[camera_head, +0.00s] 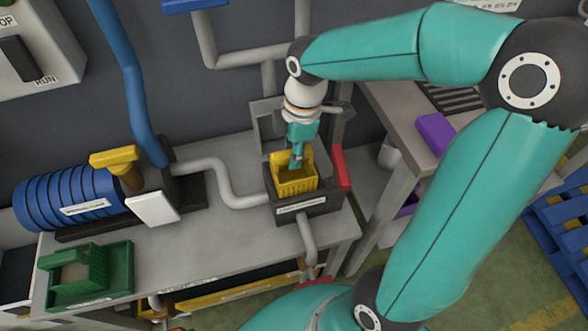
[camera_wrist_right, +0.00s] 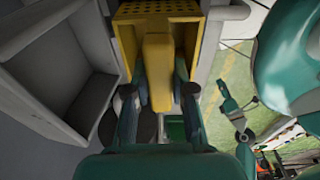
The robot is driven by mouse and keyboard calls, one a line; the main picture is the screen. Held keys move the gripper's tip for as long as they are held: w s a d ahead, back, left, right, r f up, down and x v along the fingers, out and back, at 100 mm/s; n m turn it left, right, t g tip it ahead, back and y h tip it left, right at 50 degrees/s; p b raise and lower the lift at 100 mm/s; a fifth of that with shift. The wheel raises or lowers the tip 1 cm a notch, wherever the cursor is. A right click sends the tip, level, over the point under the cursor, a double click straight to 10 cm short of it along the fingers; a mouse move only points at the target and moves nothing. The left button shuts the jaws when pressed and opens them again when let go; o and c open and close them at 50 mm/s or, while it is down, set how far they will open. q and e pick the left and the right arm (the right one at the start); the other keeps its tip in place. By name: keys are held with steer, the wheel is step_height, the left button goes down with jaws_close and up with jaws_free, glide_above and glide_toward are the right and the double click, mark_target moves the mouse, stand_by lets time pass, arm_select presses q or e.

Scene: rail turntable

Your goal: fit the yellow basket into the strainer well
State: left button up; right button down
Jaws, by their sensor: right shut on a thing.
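The yellow basket (camera_head: 296,183) has a perforated front and a tall back plate. In the head view it is over or partly inside the dark strainer well (camera_head: 306,206), upright, with its lower part hidden; I cannot tell how deep it is. My right gripper (camera_head: 298,152) comes down from above and is shut on the basket's upright handle. In the right wrist view the yellow handle (camera_wrist_right: 157,70) is between the two fingers, with the perforated basket (camera_wrist_right: 165,12) beyond. My left gripper does not show in the head view.
A red part (camera_head: 341,167) stands at the well's right side. Grey pipes (camera_head: 228,188) join the well. A blue ribbed motor (camera_head: 68,199) and a yellow valve handle (camera_head: 114,157) are to the left. A green basket (camera_head: 84,268) sits in a green tray (camera_head: 119,265) at the bench's front left.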

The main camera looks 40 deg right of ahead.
steer(key=shift+f+b, duration=0.5)
steer(key=shift+f, duration=2.35)
steer(key=c, duration=1)
jaws_free()
steer(key=shift+f, duration=0.1)
steer(key=shift+r, duration=0.2)
steer(key=r, duration=0.4)
steer(key=d+r+p, duration=0.1)
steer(key=r, duration=0.3)
steer(key=r+p, duration=0.1)
steer(key=r, duration=0.2)
steer(key=shift+s+d+r, duration=0.15)
steer(key=shift+s+r, duration=0.25)
